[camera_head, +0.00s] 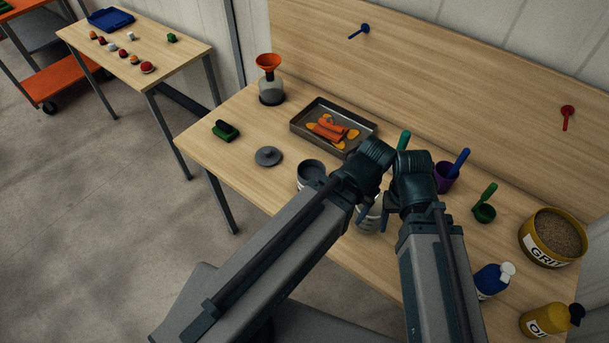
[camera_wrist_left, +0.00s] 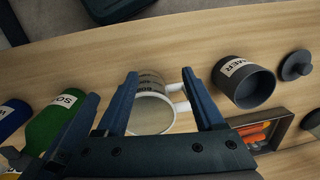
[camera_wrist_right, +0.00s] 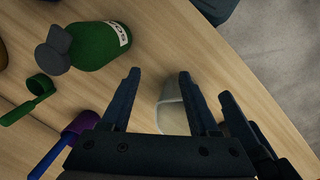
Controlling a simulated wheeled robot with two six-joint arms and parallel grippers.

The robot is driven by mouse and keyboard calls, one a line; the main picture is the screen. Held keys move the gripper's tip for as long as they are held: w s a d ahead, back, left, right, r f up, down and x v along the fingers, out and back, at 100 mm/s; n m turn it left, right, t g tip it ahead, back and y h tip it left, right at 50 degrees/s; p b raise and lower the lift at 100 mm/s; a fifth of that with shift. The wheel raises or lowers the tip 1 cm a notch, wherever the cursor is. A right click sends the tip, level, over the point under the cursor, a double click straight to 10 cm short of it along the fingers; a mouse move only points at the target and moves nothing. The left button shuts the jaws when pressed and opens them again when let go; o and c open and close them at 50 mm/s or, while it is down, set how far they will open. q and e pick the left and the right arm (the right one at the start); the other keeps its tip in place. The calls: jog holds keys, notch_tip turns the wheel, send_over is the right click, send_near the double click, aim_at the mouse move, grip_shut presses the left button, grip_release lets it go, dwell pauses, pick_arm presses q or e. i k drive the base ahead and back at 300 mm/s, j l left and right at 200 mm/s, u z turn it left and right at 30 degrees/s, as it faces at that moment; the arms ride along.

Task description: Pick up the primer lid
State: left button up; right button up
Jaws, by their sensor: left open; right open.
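The primer lid (camera_head: 268,156) is a dark grey disc with a knob. It lies flat on the workbench, left of the open dark grey primer can (camera_head: 311,171). In the left wrist view the lid (camera_wrist_left: 295,66) is at the right edge, past the can (camera_wrist_left: 246,82), whose label is partly readable. My right gripper (camera_wrist_right: 160,75) is open and empty beside the left one, farther from the lid. In the head view the arms partly hide the mug.
A metal tray (camera_head: 296,128) with orange pieces lies behind the can. A green-and-black block (camera_head: 225,131) and a funnel-topped flask (camera_head: 271,92) stand left. A green bottle (camera_wrist_right: 98,46), a purple cup (camera_head: 441,178) and a grit tin (camera_head: 551,237) are rightward. Bench around the lid is clear.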

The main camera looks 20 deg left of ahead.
aim_at(266, 155)
jog(key=j+z, duration=0.1)
jog(key=j, duration=0.25)
jog(key=k+j+z, duration=0.1)
jog(key=j, duration=0.25)
jog(key=k+j+z, duration=0.1)
jog(key=j, duration=0.3)
jog(key=k+j, duration=0.15)
jog(key=j, duration=0.15)
jog(key=k+j+z, duration=0.15)
jog(key=j, duration=0.2)
jog(key=i+j, duration=0.05)
